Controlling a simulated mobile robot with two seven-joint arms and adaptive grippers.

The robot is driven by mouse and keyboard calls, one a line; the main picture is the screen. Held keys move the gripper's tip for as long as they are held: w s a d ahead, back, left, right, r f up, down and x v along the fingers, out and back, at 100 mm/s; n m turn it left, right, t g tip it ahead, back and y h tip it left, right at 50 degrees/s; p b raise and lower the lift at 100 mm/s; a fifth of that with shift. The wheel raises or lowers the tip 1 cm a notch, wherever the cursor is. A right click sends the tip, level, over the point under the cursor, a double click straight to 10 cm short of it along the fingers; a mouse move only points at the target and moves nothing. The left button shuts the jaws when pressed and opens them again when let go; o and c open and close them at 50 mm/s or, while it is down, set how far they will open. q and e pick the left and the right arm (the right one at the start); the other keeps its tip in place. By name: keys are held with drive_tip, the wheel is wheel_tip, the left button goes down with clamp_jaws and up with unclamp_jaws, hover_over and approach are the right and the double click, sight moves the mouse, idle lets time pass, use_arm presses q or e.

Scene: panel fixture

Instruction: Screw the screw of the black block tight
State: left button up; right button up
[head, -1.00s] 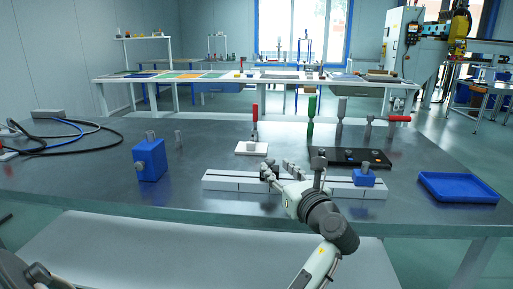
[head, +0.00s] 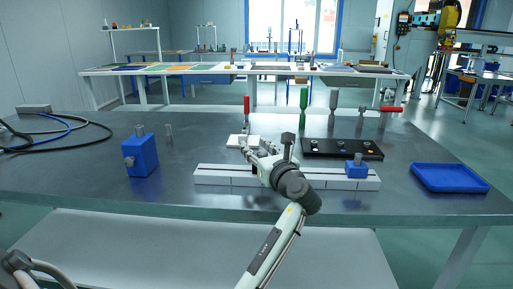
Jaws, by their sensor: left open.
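My left gripper (head: 252,148) is over the back edge of the white rail (head: 215,175), left of its middle, with its fingers apart and nothing seen between them. A small dark patch, perhaps the black block (head: 255,169), shows at the rail beside the fingers. My gripper and wrist hide most of that spot, and I cannot make out its screw. A blue block (head: 356,171) with a grey screw on top sits toward the rail's right end. My right gripper is not in view.
A black plate (head: 342,150) with several small parts lies behind the rail. Red-, green- and grey-handled tools stand upright behind. A larger blue block (head: 141,157) stands left, a blue tray (head: 448,178) right. Cables (head: 62,139) lie far left.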

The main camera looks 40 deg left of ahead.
use_arm(q)
clamp_jaws()
idle(0.5)
drive_tip(key=shift+m+t, duration=0.3)
